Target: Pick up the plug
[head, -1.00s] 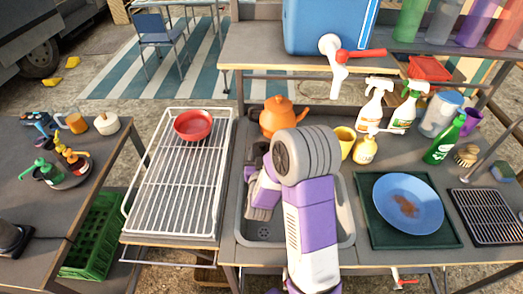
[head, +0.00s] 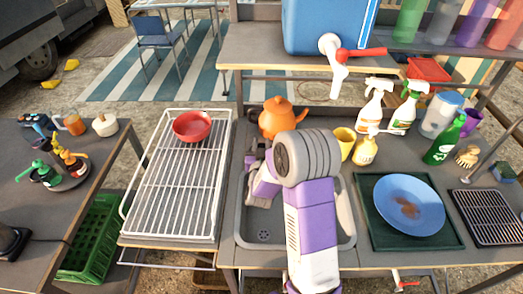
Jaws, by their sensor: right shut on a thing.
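My right arm reaches over the grey sink (head: 244,225) from the front, with its wrist bent to the left. My right gripper (head: 256,160) is at the sink's back left edge, just below the orange kettle. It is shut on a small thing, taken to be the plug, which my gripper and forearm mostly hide. The drain (head: 263,236) shows uncovered in the sink floor, toward the front left. My left gripper is not in view.
The orange kettle (head: 283,118) stands right behind my gripper. A white drying rack (head: 170,205) with a red bowl (head: 192,126) is to the left. A yellow cup (head: 344,142) and spray bottles (head: 373,104) stand behind right. A blue plate (head: 410,190) lies on a dark green mat (head: 375,236).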

